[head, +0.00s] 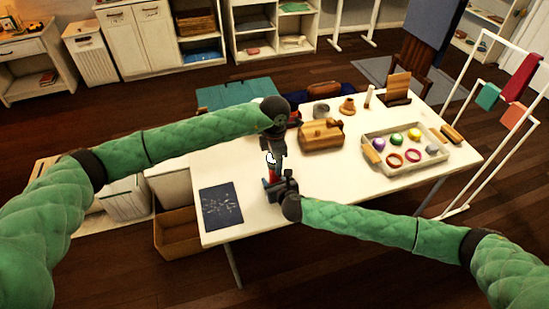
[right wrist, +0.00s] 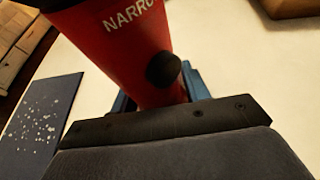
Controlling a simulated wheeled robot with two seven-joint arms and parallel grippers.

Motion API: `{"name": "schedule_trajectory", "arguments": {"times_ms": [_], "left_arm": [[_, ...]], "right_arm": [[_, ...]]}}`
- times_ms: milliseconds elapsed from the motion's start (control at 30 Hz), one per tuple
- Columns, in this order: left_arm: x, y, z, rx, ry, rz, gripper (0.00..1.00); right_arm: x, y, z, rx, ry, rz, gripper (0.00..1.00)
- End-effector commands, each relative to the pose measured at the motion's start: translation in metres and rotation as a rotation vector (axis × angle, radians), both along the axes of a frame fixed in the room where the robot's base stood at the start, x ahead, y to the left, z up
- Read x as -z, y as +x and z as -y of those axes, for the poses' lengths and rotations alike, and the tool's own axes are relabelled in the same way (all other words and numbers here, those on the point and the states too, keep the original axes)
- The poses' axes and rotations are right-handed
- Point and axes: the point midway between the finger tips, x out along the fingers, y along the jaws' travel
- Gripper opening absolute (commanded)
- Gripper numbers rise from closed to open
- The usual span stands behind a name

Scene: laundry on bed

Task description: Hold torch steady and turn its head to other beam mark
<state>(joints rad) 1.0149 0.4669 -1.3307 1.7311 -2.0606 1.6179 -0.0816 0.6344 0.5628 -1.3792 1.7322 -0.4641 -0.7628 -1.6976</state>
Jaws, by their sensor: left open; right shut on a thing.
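The red torch (right wrist: 125,55) fills the top of the right wrist view. White lettering reading "NARRO", cut off, and a round dark button show on its side. In the head view the torch (head: 273,174) is a small red shape standing on the table. My right gripper (head: 275,183) is shut on its lower part; its blue fingers (right wrist: 160,90) show on both sides of the red body. My left gripper (head: 271,158) is open and points down over the torch's top. The torch head is mostly hidden by it, so the mark at its top cannot be read.
The white table (head: 262,221) holds a dark speckled sheet (head: 221,206) at left, a wooden box (head: 321,135) behind, and a tray (head: 396,166) of coloured balls and rings at right.

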Motion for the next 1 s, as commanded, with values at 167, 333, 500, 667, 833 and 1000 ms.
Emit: {"name": "schedule_trajectory", "arguments": {"times_ms": [167,333,500,667,833,1000], "left_arm": [[0.0005,0.0,0.0,0.0,0.0,0.0,0.37],[0.0004,0.0,-0.0001,0.0,0.0,0.0,0.25],[0.0004,0.0001,-0.0001,-0.007,0.0,0.0,0.25],[0.0003,0.0001,-0.0001,-0.046,-0.001,-0.001,0.25],[0.0003,0.0001,0.0,-0.139,-0.002,-0.003,0.25],[0.0004,0.0,0.0001,-0.279,-0.004,-0.005,0.25]], "right_arm": [[0.0047,-0.0024,0.0008,0.0,-0.003,-0.005,0.17],[0.0048,-0.0024,0.0008,0.0,-0.003,-0.005,0.17],[0.0049,-0.0024,0.0008,0.0,-0.003,-0.005,0.17],[0.005,-0.0024,0.0009,0.0,-0.004,-0.006,0.17],[0.0051,-0.0025,0.0009,0.0,-0.004,-0.006,0.17],[0.0052,-0.0025,0.001,0.0,-0.004,-0.006,0.17]]}}
